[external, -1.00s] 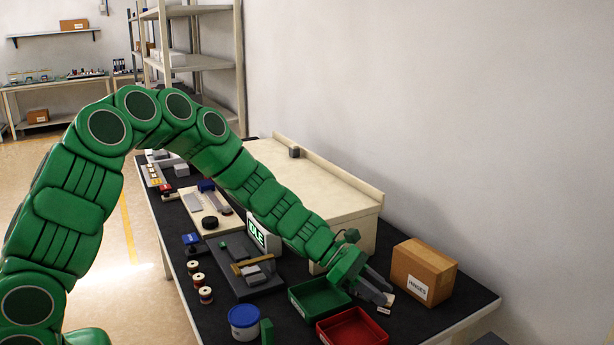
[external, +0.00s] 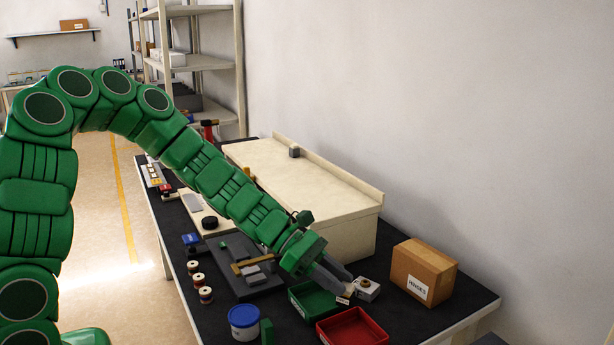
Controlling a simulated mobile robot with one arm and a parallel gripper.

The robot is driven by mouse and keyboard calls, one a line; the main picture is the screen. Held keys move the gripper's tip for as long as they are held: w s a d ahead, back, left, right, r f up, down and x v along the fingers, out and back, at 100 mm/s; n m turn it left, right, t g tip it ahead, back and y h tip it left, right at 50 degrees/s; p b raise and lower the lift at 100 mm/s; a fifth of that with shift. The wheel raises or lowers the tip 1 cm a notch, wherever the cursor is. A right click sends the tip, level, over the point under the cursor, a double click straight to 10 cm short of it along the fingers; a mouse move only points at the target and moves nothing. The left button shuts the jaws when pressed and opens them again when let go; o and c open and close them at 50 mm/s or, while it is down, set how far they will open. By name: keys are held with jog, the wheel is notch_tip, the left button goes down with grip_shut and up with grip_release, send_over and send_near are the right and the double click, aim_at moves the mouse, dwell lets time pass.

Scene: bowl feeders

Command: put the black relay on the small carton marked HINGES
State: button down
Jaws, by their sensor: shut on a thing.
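The small brown carton marked HINGES (external: 432,263) stands on the right of the black bench top, its white label facing front. My gripper (external: 345,291) is left of the carton, beside the green tray's right edge. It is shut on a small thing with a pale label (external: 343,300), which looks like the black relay. Its dark body hardly shows against the fingers and bench, and I cannot tell its height above the bench. Nothing rests on the carton's top.
A white block with a brass-coloured round part (external: 367,289) stands between my gripper and the carton. A green tray (external: 304,305) and a red tray (external: 378,326) lie in front. A blue-lidded tub (external: 243,318) stands to the left. The raised cream bench (external: 345,235) is behind.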

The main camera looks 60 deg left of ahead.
jog(key=w+a+r+m+g+h, duration=0.1)
jog(key=w+a+r, duration=0.2)
jog(key=w+r, duration=0.4)
jog(key=w+a+r+m+g, duration=0.1)
jog(key=w+a+r, duration=0.3)
jog(key=w, duration=0.5)
send_over(417, 251)
jog(key=shift+s+f, duration=0.15)
jog(key=shift+f, duration=6.25)
jog(key=shift+f+h, duration=0.15)
jog(key=shift+h, duration=0.15)
jog(key=c, duration=0.9)
grip_release()
jog(key=shift+o, duration=0.2)
